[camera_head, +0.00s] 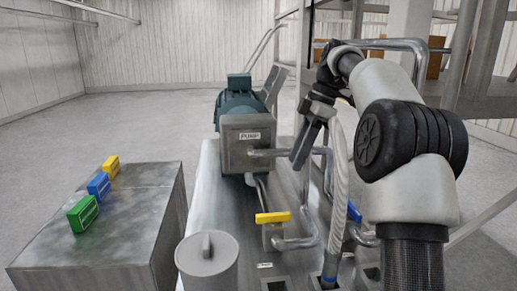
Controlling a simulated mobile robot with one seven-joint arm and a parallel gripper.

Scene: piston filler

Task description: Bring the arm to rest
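My arm rises from the lower right, bends at the dark joint and reaches forward and to the left over the machine. My gripper (303,150) points down beside the pump (241,146), just right of its grey front box. The fingers are dark and small in this view, so I cannot tell whether they are open or shut. I see nothing clearly held. A pale ribbed hose (338,195) hangs close to the right of the gripper; whether they touch is unclear.
A metal block (110,225) at left bears yellow, blue and green tags. A grey lidded cylinder (207,262) stands in front. A yellow valve handle (273,217) and bent pipes (295,243) lie below the gripper. Metal stairs and railings stand behind right. The floor at far left is clear.

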